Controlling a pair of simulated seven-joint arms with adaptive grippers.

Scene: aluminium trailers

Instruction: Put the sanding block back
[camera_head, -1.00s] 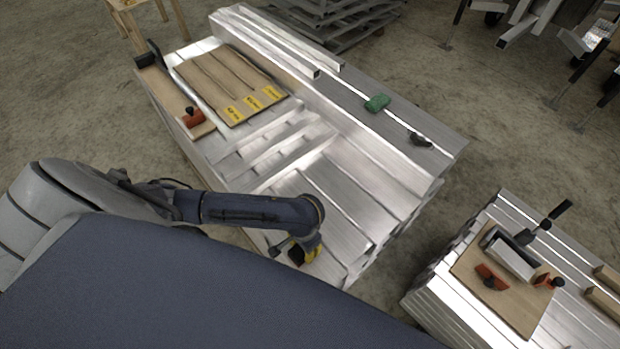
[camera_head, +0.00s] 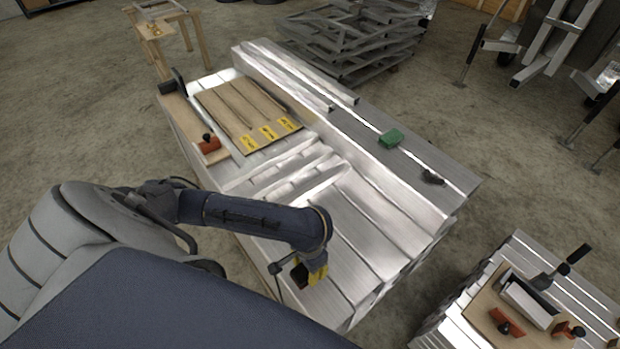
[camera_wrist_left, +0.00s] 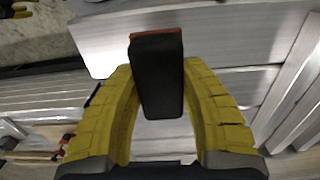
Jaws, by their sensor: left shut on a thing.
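My left gripper (camera_head: 308,276) has yellow fingers and is over the near right part of the large aluminium stack (camera_head: 365,225). In the left wrist view, the same gripper (camera_wrist_left: 160,110) is shut on a black block with a reddish-brown far edge, which looks like the sanding block (camera_wrist_left: 157,80). The block sits between the fingers; its lower end is near the gripper's palm. In the head view the held block (camera_head: 299,275) is small and dark. I cannot tell its clearance above the metal. My right gripper is not in view.
A wooden strip on the stack's left holds an orange tool with a black knob (camera_head: 208,144). Cardboard (camera_head: 235,105) with yellow labels lies beside it. A green block (camera_head: 390,138) lies on the raised profiles. A second stack at right carries a board (camera_head: 483,310) with several tools.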

